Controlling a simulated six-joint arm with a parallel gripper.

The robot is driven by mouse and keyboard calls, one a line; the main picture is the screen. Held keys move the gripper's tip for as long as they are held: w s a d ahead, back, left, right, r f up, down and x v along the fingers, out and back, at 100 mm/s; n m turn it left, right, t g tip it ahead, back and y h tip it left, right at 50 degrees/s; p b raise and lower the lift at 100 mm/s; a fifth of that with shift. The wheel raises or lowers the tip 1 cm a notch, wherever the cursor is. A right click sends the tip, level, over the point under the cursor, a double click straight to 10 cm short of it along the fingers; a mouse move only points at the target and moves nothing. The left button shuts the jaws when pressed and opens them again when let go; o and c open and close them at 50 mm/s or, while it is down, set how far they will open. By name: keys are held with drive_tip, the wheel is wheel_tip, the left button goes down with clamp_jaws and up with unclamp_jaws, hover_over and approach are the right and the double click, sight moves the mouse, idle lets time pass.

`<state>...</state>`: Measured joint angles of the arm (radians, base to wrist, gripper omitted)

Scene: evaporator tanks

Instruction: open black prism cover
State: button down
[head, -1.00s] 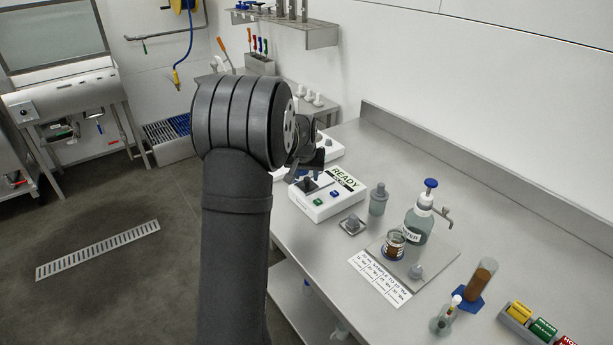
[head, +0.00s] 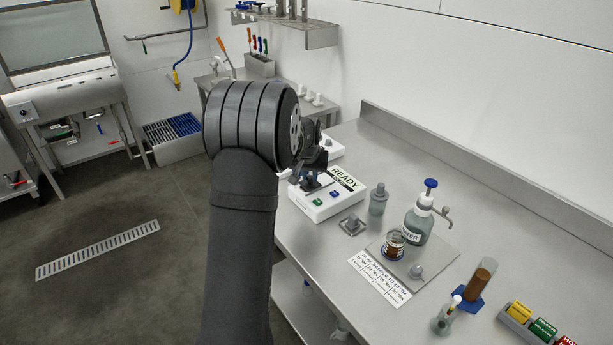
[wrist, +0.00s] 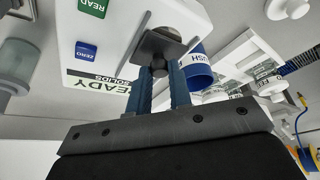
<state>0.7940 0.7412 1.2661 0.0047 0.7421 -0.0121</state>
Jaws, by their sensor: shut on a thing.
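The black prism cover (head: 311,184) is a small dark plate with a knob on top of the white instrument (head: 330,203), whose display reads READY. In the wrist view the cover (wrist: 152,47) appears as a dark square plate, with a round metal spot (wrist: 170,33) showing at its far edge. My gripper (wrist: 160,72) has its two blue fingers on either side of the cover's knob, shut on it. In the head view my gripper (head: 318,165) is just above the cover, partly hidden by my wrist. I cannot tell how far the plate is tilted.
Green and blue buttons (head: 334,195) sit on the instrument's front. A small metal block (head: 352,225), a grey bottle (head: 378,199) and a water dispenser (head: 417,222) stand to the right. In the wrist view a blue labelled cylinder (wrist: 197,70) is close beside the fingers.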

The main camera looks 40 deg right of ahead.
drive_tip(key=d, duration=0.4)
drive_tip(key=shift+d, duration=0.2)
drive_tip(key=c, duration=1.3)
unclamp_jaws()
drive_tip(key=v, duration=1.7)
drive_tip(key=shift+r, duration=0.25)
